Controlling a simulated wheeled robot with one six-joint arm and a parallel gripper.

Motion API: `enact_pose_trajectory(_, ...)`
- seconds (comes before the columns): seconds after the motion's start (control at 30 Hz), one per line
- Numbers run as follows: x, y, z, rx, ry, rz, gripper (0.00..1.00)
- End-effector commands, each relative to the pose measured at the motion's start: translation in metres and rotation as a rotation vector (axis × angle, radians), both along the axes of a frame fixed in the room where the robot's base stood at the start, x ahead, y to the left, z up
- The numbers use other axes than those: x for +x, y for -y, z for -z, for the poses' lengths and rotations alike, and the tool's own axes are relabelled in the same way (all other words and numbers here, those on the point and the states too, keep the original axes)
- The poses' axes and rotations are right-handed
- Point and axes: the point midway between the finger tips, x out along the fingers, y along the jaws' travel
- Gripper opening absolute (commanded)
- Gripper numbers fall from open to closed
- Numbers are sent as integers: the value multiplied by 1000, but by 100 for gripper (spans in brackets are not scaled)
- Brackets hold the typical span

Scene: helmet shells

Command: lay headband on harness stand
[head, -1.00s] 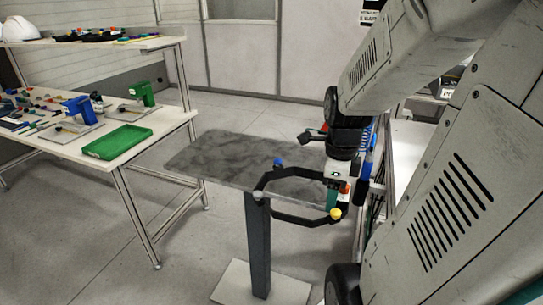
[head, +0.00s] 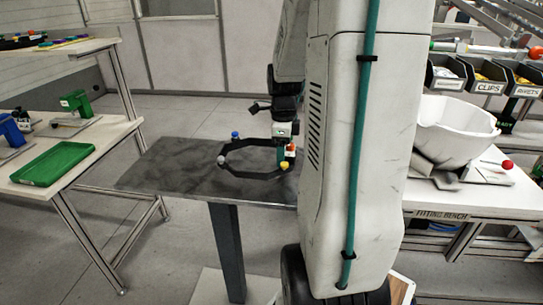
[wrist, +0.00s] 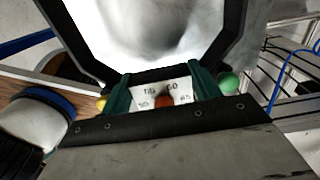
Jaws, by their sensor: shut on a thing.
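The headband (head: 254,175) is a black, many-sided open ring with small coloured balls on it. My gripper (head: 288,152) is shut on its right side in the head view and holds it roughly level. In the picture the ring overlaps a grey slab (head: 160,182) on a single dark post; I cannot tell the gap between them. In the wrist view the headband (wrist: 160,124) is between two green fingers, beside a numbered label and an orange knob. A pale mottled surface shows through the ring. I cannot identify the harness stand for certain.
A bench at the left carries a green tray (head: 52,163) and a green fixture (head: 76,103). At the right, a white shell (head: 450,130) sits on the fitting bench (head: 440,215), with parts bins (head: 487,77) behind. My arm hides the middle right.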

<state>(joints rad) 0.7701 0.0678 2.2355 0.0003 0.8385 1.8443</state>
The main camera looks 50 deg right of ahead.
Motion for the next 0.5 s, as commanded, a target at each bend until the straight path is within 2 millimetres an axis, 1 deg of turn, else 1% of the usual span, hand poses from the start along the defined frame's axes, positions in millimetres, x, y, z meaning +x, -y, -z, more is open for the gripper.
enact_pose_trajectory(0.03,5,6,1,0,0,0,33)
enact_pose_trajectory(0.1,10,12,1,0,0,-1,33)
enact_pose_trajectory(0.23,12,14,4,1,-1,-2,33)
enact_pose_trajectory(0.5,12,13,37,1,-2,-4,33)
